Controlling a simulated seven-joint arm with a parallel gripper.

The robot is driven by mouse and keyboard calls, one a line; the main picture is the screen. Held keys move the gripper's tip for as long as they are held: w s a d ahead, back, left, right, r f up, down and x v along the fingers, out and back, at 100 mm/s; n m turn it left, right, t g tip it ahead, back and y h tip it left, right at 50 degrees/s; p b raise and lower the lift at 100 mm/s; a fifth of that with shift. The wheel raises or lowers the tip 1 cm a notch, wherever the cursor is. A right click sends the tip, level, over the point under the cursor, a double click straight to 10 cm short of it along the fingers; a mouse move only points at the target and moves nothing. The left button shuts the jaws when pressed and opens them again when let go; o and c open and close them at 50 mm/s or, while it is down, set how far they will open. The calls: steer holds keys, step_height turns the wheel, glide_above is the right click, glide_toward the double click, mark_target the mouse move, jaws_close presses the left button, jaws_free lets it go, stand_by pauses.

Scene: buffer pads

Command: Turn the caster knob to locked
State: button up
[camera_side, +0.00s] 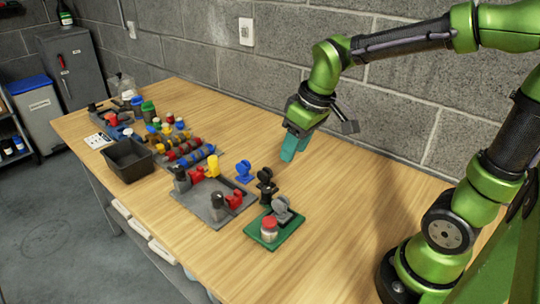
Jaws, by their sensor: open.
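I cannot tell for certain which piece is the caster knob. A grey disc-topped piece (282,209) stands on a green pad (257,239), behind a small red-lidded jar (269,229). A black disc-topped piece (266,184) and a blue one (244,171) stand behind it on the bare table. Any locked or unlocked marking is too small to read. My gripper (291,149), with teal fingers, is open and points down above the table, to the right of and behind these pieces. It is apart from them and holds nothing visible.
A grey tray (190,205) holds dark posts, red parts and a yellow part. Further left are rows of coloured parts and a black bin (127,160) near the table's front edge. The wooden table (345,200) is clear right of the green pad. A block wall runs behind.

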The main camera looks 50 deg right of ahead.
mark_target(267, 189)
steer(key=w+d+f+n+g, duration=0.1)
steer(key=w+f+n+g, duration=0.2)
steer(key=w+n, duration=0.95)
steer(key=s+f+n, duration=0.1)
steer(key=f, duration=0.4)
steer(key=s+f+n, duration=0.1)
steer(key=f, duration=0.4)
steer(key=s+f+n, duration=0.1)
steer(key=f, duration=0.5)
steer(key=shift+s+d+f+h, duration=0.1)
steer(key=shift+s+h, duration=0.05)
steer(key=shift+h, duration=0.25)
steer(key=c, duration=0.8)
steer(key=shift+o, duration=0.2)
